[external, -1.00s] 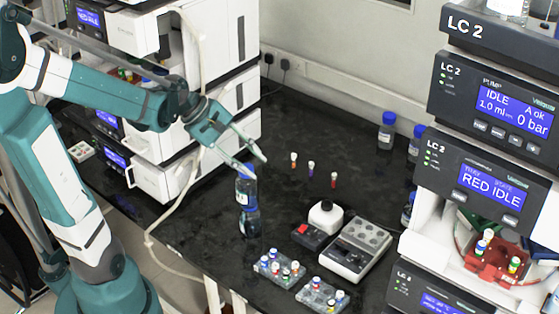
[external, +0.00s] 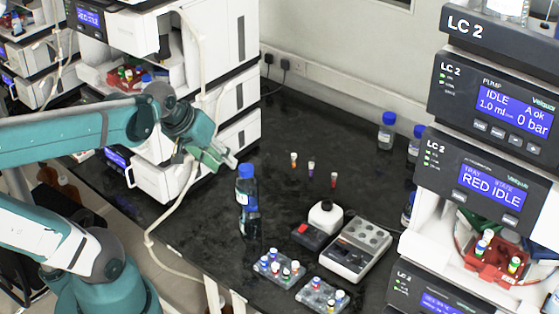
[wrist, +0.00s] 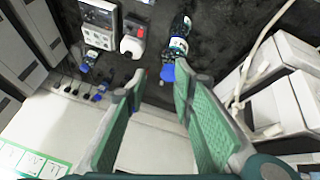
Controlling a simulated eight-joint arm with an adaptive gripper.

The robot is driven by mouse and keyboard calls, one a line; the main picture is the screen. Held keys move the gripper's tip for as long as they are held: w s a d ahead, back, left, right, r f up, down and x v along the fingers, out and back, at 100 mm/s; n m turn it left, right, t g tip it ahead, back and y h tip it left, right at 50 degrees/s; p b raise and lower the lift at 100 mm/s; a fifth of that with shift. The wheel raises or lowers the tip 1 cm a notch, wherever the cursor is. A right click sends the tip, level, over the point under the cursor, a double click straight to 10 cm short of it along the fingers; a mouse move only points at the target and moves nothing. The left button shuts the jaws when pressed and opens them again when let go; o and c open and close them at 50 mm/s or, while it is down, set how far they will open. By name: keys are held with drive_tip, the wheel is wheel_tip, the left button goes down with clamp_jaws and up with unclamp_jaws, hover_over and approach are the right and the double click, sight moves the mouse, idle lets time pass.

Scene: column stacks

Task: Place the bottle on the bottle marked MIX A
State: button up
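A dark, clear bottle (external: 248,208) with a blue cap and a blue-and-white label stands upright on the black bench in the external view. It looks tall, and I cannot tell whether it is one bottle or two stacked. The same bottle shows in the wrist view (wrist: 179,44), its cap just beyond the fingertips. My gripper (external: 228,163) is to the left of the cap, apart from it. In the wrist view my gripper (wrist: 160,72) has its green fingers spread with nothing between them. No MIX A marking is readable.
A balance-like device (external: 352,250), tube racks (external: 279,267) and several small vials are right of the bottle. Blue-capped bottles (external: 387,132) stand at the back right. White instrument stacks (external: 224,110) rise behind my gripper. Bench behind the bottle is mostly clear.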

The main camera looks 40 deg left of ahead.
drive_tip(key=s+r+m, duration=0.1)
drive_tip(key=a+m+y, duration=0.1)
drive_tip(key=m, duration=0.1)
drive_tip(key=shift+s+r+t, duration=0.35)
drive_tip(key=shift+s+t, duration=0.05)
drive_tip(key=shift+f, duration=0.2)
idle(1.1)
